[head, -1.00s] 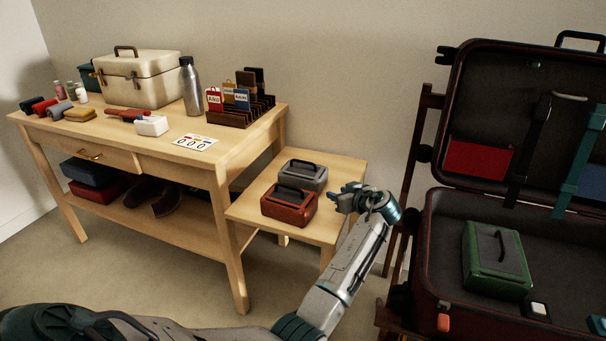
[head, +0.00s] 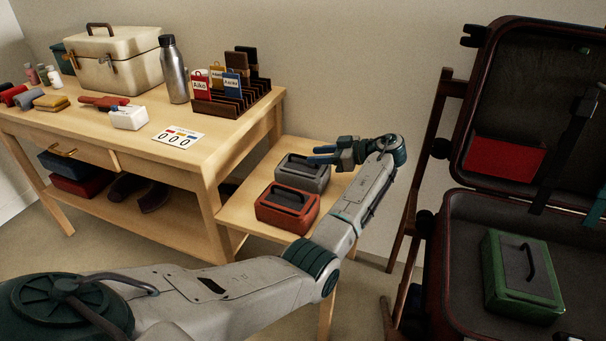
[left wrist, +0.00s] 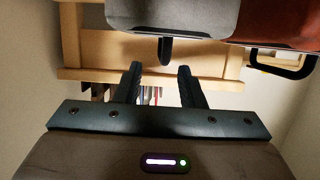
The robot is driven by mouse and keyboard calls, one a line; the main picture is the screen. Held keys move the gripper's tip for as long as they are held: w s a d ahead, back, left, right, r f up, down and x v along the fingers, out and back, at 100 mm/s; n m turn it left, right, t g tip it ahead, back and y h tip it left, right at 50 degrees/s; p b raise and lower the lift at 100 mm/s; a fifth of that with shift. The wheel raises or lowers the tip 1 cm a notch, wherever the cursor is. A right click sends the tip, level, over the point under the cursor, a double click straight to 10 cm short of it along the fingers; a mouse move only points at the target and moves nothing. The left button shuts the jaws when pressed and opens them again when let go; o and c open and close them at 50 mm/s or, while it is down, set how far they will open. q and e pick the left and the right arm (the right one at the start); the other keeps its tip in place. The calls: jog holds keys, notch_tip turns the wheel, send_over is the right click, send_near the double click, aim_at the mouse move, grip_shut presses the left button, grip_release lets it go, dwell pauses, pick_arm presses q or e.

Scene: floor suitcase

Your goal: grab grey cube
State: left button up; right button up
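The grey cube (head: 317,184), a small case with a dark handle, sits on the low side table just behind the red cube. My left gripper (head: 322,155) is above the grey cube's back right edge in the head view. In the left wrist view the two fingers (left wrist: 160,82) are spread apart and empty. The grey cube (left wrist: 185,16) is beyond them, its dark handle (left wrist: 165,50) lined up with the gap, just past the tips. No contact is visible.
The red cube (head: 288,210) stands close beside the grey one on the side table (head: 238,213). A taller table (head: 150,150) with a card rack (head: 228,103) and bottle is left. An open suitcase (head: 450,245) holding a green cube (head: 522,280) is right.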

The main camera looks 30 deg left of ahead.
aim_at(303, 157)
pick_arm(q)
jog(key=x, duration=0.5)
jog(key=shift+s+a+f+b, duration=0.1)
jog(key=shift+f+b, duration=0.15)
jog(key=shift+b, duration=0.05)
grip_shut()
jog(key=shift+r, duration=0.1)
dwell(1.0)
